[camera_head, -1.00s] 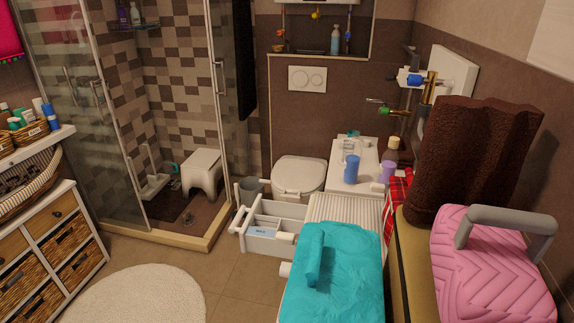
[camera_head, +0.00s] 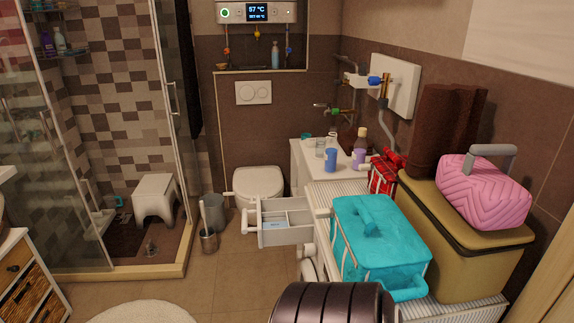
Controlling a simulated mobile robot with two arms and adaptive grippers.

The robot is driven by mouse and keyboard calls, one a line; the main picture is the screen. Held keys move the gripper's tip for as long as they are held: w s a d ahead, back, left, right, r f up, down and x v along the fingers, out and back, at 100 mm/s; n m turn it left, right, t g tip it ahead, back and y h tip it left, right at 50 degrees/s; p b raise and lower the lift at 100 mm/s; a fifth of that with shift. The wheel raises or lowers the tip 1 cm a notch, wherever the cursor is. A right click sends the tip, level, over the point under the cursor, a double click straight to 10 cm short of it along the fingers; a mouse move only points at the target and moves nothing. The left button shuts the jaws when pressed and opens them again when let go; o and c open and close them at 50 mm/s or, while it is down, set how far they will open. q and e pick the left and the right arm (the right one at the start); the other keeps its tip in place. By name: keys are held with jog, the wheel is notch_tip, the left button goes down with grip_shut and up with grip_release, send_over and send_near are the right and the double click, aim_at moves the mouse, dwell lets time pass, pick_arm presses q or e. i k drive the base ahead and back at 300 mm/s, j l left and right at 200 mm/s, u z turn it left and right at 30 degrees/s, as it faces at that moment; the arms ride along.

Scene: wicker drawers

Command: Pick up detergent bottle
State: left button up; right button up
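No bottle is clearly marked as detergent, so I cannot tell which one is the detergent bottle. A dark bottle with a pale cap (camera_head: 361,142) stands upright on the white counter (camera_head: 308,153), beside a purple container (camera_head: 358,158) and a blue cup (camera_head: 330,160). A light-blue pump bottle (camera_head: 275,55) stands in the wall niche above the toilet. A purple bottle (camera_head: 46,43) and a pale bottle (camera_head: 60,42) stand on the shower shelf. Neither of my grippers is in view.
An open white drawer (camera_head: 270,238) juts out left of the counter. A turquoise basket (camera_head: 375,240), a tan box (camera_head: 470,250) and a pink case (camera_head: 485,190) fill the right side. The tiled floor (camera_head: 225,275) is clear at centre-left.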

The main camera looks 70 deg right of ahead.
aim_at(331, 153)
jog(key=i+z, duration=0.35)
jog(key=i+j+z, duration=0.45)
jog(key=i+z, duration=0.35)
jog(key=z, duration=0.25)
jog(key=i+l+z, duration=0.1)
jog(key=z, duration=0.35)
jog(key=i+j+z, duration=0.1)
jog(key=z, duration=0.3)
jog(key=i+j+z, duration=0.1)
jog(key=i+z, duration=0.15)
jog(key=z, duration=0.2)
jog(key=i+j+z, duration=0.15)
jog(key=z, duration=0.25)
